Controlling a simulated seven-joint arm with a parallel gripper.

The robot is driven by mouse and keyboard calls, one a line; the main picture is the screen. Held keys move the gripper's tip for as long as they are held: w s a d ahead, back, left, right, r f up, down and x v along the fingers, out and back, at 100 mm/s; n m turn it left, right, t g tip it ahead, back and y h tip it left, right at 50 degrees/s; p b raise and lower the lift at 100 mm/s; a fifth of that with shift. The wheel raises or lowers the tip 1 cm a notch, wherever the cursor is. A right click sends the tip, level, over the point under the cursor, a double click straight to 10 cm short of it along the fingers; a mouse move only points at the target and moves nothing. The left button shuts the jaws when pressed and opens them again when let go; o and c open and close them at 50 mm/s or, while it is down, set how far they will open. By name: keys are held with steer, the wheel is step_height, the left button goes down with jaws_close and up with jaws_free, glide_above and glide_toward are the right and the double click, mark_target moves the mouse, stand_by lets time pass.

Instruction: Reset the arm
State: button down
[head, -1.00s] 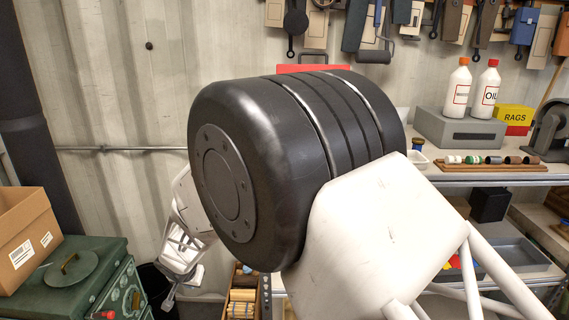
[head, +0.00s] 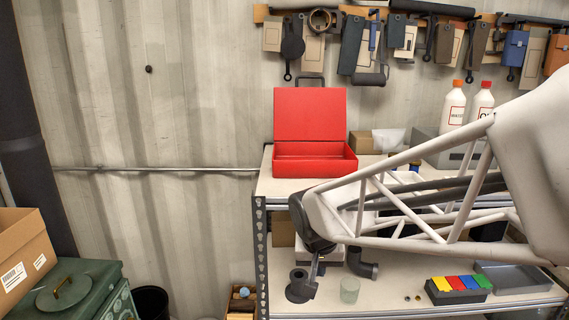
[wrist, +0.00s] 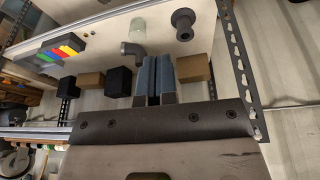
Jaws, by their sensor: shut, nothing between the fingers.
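My gripper (head: 314,270) hangs down at the end of my white lattice arm, over the front left of the lower shelf (head: 400,300) in the head view. In the wrist view, the two blue-grey fingers of my gripper (wrist: 154,82) lie side by side, shut with nothing between them. A dark flanged pipe piece (head: 299,288) stands close beside the fingertips in the head view; I cannot tell whether they touch. It also shows ahead of the fingers in the wrist view (wrist: 184,20).
A dark elbow pipe (head: 361,264), a glass jar (head: 350,290) and a tray of coloured blocks (head: 458,290) stand on the lower shelf. Small brown and black boxes (wrist: 118,82) lie near the fingers. An open red box (head: 312,160) sits on the upper shelf. Open space lies left of the shelving.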

steer(key=s+d+r, duration=0.1)
steer(key=s+d, duration=0.2)
steer(key=s, duration=0.3)
steer(key=s+d+r, duration=0.1)
steer(key=s+d, duration=0.3)
steer(key=s, duration=0.3)
steer(key=s+d+r+g, duration=0.1)
steer(key=s+d, duration=0.3)
steer(key=s, duration=0.3)
steer(key=shift+n+y, duration=0.3)
steer(key=shift+n, duration=0.1)
